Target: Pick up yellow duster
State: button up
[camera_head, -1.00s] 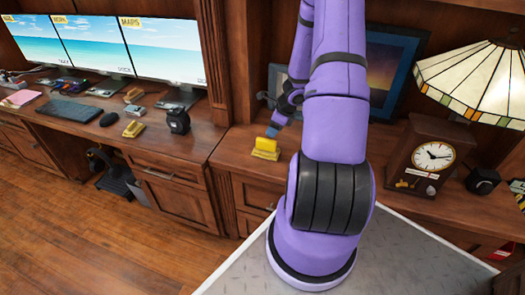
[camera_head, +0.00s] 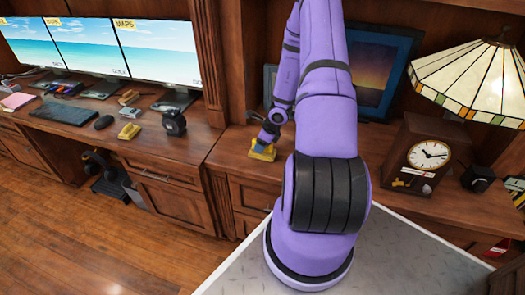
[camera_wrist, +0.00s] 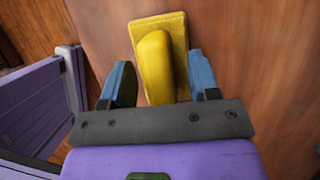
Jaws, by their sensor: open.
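The yellow duster (camera_head: 262,152) lies on the wooden counter, left of my purple arm in the head view. In the wrist view the yellow duster (camera_wrist: 156,60) has a flat rectangular base and a rounded raised handle. My gripper (camera_wrist: 160,85) is open, with one blue finger on each side of the handle.
A framed picture (camera_head: 375,70) leans at the back of the counter (camera_head: 232,150). A wooden clock (camera_head: 425,155) and a stained-glass lamp (camera_head: 470,80) stand to the right. Another yellow object (camera_head: 129,131) and a dark headset (camera_head: 174,123) are on the desk at left. The counter around the duster is clear.

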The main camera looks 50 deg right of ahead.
jog(key=shift+w+f, duration=0.15)
jog(key=shift+f, duration=0.25)
grip_shut()
jog(key=shift+r, duration=0.2)
jog(key=shift+r, duration=1.65)
jog(key=s+a+r, duration=0.1)
jog(key=s+a, duration=0.7)
jog(key=s, duration=0.6)
jog(key=shift+r, duration=0.2)
jog(key=shift+w+a, duration=0.1)
jog(key=shift+w, duration=0.05)
